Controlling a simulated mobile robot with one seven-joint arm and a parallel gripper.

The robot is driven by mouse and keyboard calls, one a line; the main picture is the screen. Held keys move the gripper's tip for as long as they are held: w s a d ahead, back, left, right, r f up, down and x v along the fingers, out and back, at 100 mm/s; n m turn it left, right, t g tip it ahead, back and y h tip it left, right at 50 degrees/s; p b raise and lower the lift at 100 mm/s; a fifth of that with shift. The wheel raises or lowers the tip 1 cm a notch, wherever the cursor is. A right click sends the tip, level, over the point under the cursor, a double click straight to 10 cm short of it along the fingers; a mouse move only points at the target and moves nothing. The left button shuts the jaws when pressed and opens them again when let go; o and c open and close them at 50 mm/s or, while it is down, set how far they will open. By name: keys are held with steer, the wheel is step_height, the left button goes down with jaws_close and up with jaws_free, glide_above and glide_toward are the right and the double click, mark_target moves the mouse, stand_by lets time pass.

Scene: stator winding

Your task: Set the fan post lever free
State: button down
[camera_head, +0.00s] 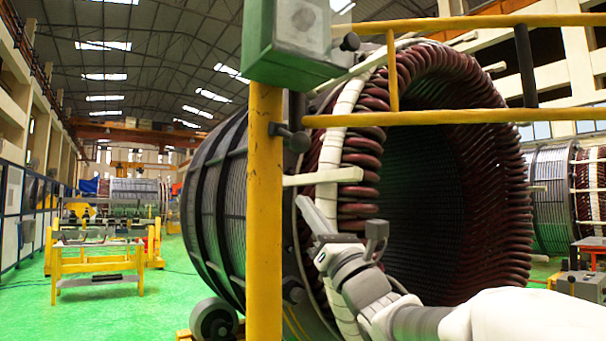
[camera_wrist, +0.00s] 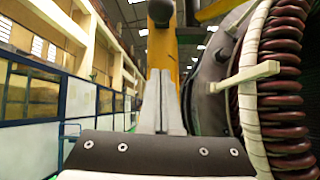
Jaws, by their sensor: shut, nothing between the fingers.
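The fan post is a yellow upright (camera_head: 265,215) with a green-grey box (camera_head: 290,45) on its top. A dark knobbed lever (camera_head: 291,136) sticks out from the post's right side, below the box. In the wrist view a dark round knob (camera_wrist: 161,12), apparently this lever, shows at the top, ahead of my fingers. My gripper (camera_head: 305,203) is to the right of the post and below the lever, apart from it. In the wrist view my gripper (camera_wrist: 160,72) has its pale fingers together with nothing between them. The fingers hide part of the yellow post behind.
The big stator with dark red coils (camera_head: 440,170) stands close behind and right. A cream bar (camera_head: 325,177) juts out beside the post below the lever. Yellow rails (camera_head: 450,117) cross to the right. Green floor and a yellow work stand (camera_head: 98,265) are at left.

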mark_target(289, 136)
steer(key=shift+n, duration=0.3)
steer(key=shift+a, duration=0.1)
steer(key=w+a+r+p, duration=0.2)
steer(key=w+r, duration=0.1)
steer(key=r, duration=0.5)
steer(key=shift+r, duration=0.35)
stand_by(0.4)
steer(key=shift+s+d+r+g, duration=0.1)
steer(key=shift+r+g, duration=0.15)
steer(key=shift+g, duration=0.15)
